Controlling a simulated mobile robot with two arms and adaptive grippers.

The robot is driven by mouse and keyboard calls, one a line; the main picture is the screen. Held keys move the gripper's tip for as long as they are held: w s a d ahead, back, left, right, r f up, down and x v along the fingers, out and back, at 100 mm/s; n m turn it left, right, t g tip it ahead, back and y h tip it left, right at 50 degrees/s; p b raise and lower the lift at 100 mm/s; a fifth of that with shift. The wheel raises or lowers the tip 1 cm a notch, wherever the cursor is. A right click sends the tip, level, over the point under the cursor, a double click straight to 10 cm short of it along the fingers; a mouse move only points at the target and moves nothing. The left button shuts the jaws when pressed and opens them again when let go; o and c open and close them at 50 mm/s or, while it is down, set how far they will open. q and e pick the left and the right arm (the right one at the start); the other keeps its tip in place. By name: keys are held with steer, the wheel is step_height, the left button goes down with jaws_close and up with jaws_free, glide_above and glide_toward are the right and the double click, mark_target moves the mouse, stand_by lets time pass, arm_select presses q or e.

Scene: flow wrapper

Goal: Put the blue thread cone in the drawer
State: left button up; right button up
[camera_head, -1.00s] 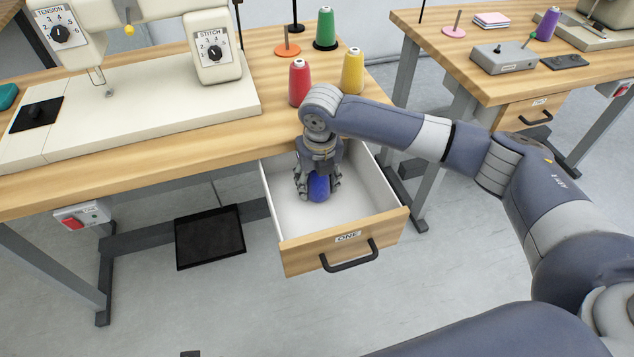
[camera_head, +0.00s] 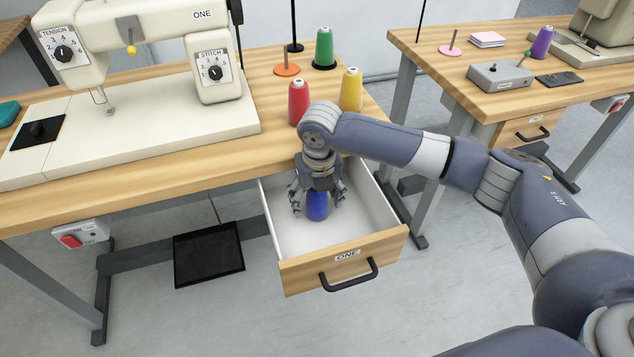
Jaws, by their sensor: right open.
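The blue thread cone (camera_head: 317,207) is inside the open drawer (camera_head: 341,264), which is labelled ONE. Its upper part is hidden by my right gripper (camera_head: 317,203). My right gripper points down into the drawer with its fingers spread on either side of the cone, open and apart from it at the sides. I cannot tell whether the cone rests on the drawer floor. My left gripper is not in view.
A red cone (camera_head: 299,103), a yellow cone (camera_head: 351,90) and a green cone (camera_head: 324,48) stand on the table (camera_head: 160,150) behind the drawer. A sewing machine (camera_head: 140,135) fills the table's left. The drawer floor around the blue cone is clear.

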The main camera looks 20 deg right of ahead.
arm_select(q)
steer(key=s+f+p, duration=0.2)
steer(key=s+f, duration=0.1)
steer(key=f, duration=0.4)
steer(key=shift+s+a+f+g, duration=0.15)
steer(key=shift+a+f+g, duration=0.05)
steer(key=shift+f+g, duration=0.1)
arm_select(e)
steer(key=r, duration=0.3)
steer(key=s+r, duration=0.1)
steer(key=r, duration=0.7)
steer(key=shift+s+r, duration=0.2)
